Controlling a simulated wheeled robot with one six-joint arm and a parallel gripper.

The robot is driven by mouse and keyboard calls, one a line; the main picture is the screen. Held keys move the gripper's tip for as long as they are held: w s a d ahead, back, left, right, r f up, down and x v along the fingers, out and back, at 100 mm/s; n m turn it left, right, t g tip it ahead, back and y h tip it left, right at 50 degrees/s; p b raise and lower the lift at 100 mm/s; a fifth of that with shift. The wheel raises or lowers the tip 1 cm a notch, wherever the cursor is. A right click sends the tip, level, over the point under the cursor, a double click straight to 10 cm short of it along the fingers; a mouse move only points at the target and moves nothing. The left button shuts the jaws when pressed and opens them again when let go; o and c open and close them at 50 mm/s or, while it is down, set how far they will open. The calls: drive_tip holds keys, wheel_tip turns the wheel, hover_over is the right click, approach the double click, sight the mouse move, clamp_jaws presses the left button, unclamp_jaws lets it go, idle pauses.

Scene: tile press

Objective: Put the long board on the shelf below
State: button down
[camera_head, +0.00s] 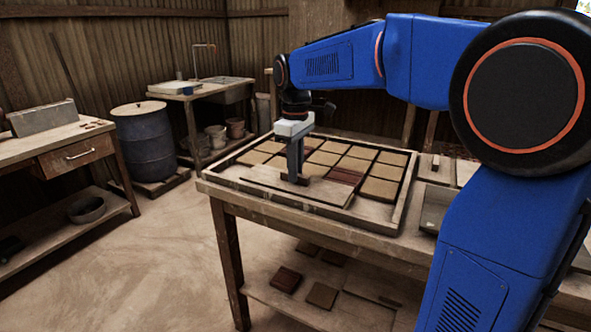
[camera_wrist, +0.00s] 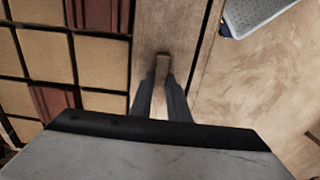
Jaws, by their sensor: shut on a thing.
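The long board (camera_head: 322,191) is a pale wooden plank at the near side of the tray on the table. In the wrist view the long board (camera_wrist: 160,25) runs up and away beneath my fingers, with a small upright wooden grip (camera_wrist: 163,68) on it. My gripper (camera_head: 296,178) points straight down and is shut on that grip; its two fingers (camera_wrist: 162,88) stand on either side of it. I cannot tell whether the board rests on the tray or is slightly raised. The shelf below (camera_head: 262,290) is under the same table.
The wooden tray (camera_head: 228,188) holds rows of tan and dark red tiles (camera_head: 357,164). Several dark tiles (camera_head: 322,294) and a flat board (camera_head: 362,302) lie on the shelf. A blue barrel (camera_head: 148,140) and a left workbench (camera_head: 60,150) stand apart. The floor (camera_head: 160,250) left is clear.

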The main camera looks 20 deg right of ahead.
drive_tip(key=shift+f, duration=0.15)
drive_tip(key=c, duration=1.7)
unclamp_jaws()
